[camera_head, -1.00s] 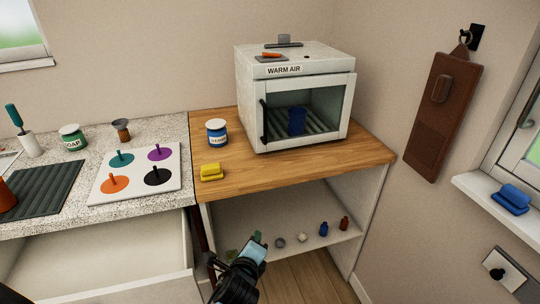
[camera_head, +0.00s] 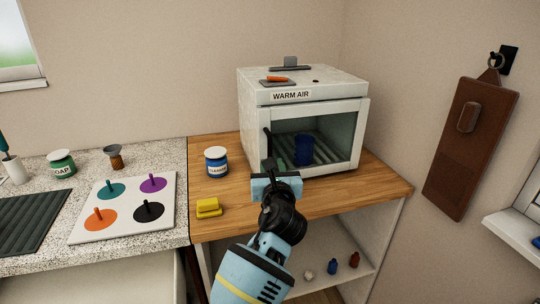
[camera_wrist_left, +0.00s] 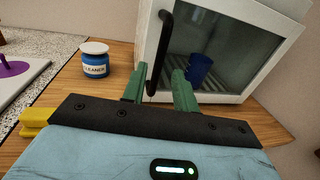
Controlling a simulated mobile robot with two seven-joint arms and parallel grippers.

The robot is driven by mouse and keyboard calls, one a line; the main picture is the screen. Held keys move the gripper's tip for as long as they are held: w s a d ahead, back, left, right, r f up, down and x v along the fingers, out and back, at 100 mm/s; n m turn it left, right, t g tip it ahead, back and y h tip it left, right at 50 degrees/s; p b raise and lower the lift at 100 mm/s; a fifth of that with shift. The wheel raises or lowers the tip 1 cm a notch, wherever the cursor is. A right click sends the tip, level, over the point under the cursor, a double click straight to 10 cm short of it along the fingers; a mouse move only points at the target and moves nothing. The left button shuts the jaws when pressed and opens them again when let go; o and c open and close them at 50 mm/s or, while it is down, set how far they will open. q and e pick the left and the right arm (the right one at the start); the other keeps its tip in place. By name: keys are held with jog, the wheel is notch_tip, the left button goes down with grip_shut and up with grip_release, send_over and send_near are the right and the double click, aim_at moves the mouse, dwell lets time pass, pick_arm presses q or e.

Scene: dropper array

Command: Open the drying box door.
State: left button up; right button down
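The white drying box (camera_head: 300,90), labelled WARM AIR, stands on the wooden counter. Its front door (camera_head: 362,135), a white frame around a glass pane, looks shut. A black vertical handle (camera_head: 267,142) is on the door's left side; it also shows in the wrist view (camera_wrist_left: 161,45). A blue cup (camera_head: 303,150) stands inside on a ribbed rack. My left gripper (camera_head: 274,164) is at the handle's lower part. In the wrist view its green fingers (camera_wrist_left: 159,78) are apart, with the handle's lower end between them; I cannot tell if they touch it. My right gripper is not in view.
A blue cleaner jar (camera_head: 216,162) and a yellow sponge (camera_head: 208,208) stand on the wood left of my gripper. A carrot-coloured item (camera_head: 278,79) lies on the box top. Small bottles (camera_head: 354,260) sit on the shelf below. A brown board (camera_head: 470,145) hangs on the right wall.

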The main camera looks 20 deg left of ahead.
aim_at(270, 155)
pick_arm(q)
jog(key=b+x, duration=0.1)
jog(key=x, duration=0.5)
jog(key=shift+w+a+f, duration=0.1)
jog(key=shift+w+a, duration=0.05)
jog(key=shift+w, duration=0.05)
grip_shut()
